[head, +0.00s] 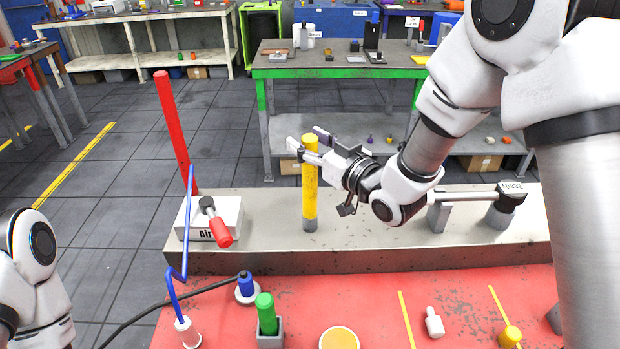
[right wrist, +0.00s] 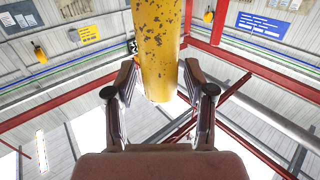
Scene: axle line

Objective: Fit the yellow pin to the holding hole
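The yellow pin (head: 309,190) is upright over the grey metal beam (head: 265,240); its paint is chipped. Its lower end is grey, and I cannot tell whether that is part of it or a holder. My right gripper (head: 309,146) is at the pin's upper part, one finger on each side. No holding hole is clearly visible. Part of my left arm shows at the lower left; its gripper is out of view.
A white "Air" box (head: 226,217) with a red-handled lever is left of the pin, near a red post (head: 173,130). A grey clamp-like part (head: 470,197) is at right. The red bench (head: 290,300) in front bears a green peg (head: 266,314), a blue peg (head: 245,284) and a bent blue rod (head: 178,285).

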